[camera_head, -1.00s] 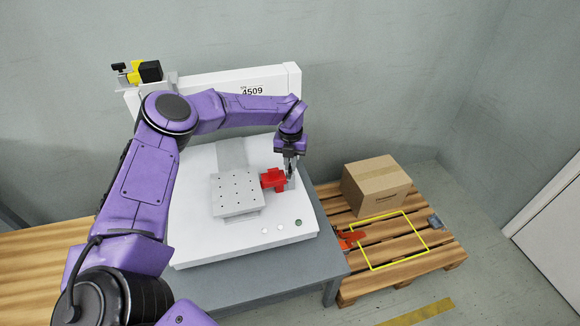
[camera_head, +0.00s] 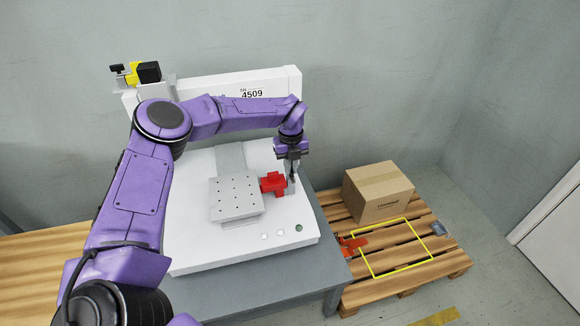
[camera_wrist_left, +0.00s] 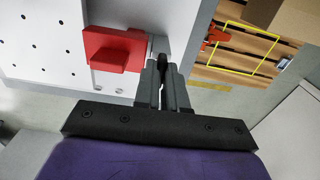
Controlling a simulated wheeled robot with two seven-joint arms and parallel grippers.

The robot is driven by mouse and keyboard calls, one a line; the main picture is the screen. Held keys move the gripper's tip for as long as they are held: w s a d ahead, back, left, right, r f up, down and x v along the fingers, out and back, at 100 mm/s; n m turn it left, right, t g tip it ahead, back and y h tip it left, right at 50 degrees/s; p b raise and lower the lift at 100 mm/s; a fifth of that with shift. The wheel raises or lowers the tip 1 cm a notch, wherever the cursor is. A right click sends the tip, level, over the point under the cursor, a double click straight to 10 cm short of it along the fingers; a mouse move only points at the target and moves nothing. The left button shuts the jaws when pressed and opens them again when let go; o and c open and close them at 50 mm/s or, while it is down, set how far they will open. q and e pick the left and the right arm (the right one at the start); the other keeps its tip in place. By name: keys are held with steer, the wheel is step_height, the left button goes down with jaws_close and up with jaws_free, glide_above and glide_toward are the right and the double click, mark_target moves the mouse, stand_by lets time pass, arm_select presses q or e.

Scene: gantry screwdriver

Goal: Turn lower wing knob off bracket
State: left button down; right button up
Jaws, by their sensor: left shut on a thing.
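My left gripper (camera_head: 292,175) points down at the right side of the white machine, just right of a red block (camera_head: 272,183). A small grey bracket (camera_head: 291,188) stands there, at the fingertips. In the left wrist view, the gripper (camera_wrist_left: 162,68) is shut on a small dark piece (camera_wrist_left: 161,47), seemingly the wing knob. The fingers hide most of it, so I cannot tell whether it still touches the bracket. The red block (camera_wrist_left: 118,50) is close to the left of the fingers in that view. My right gripper is not in view.
A grey plate with holes (camera_head: 236,196) lies left of the red block. On the right, a wooden pallet (camera_head: 400,270) carries a cardboard box (camera_head: 378,192), an orange-red part (camera_head: 352,245) and a small grey item (camera_head: 438,229). A yellow outline (camera_head: 405,268) marks a mostly clear area.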

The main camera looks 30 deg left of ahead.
arm_select(q)
steer(key=c, duration=1.2)
jaws_free()
steer(key=shift+r, duration=0.1)
step_height(320, 180, up, 10)
steer(key=shift+r+p, duration=0.2)
steer(key=shift+p, duration=0.25)
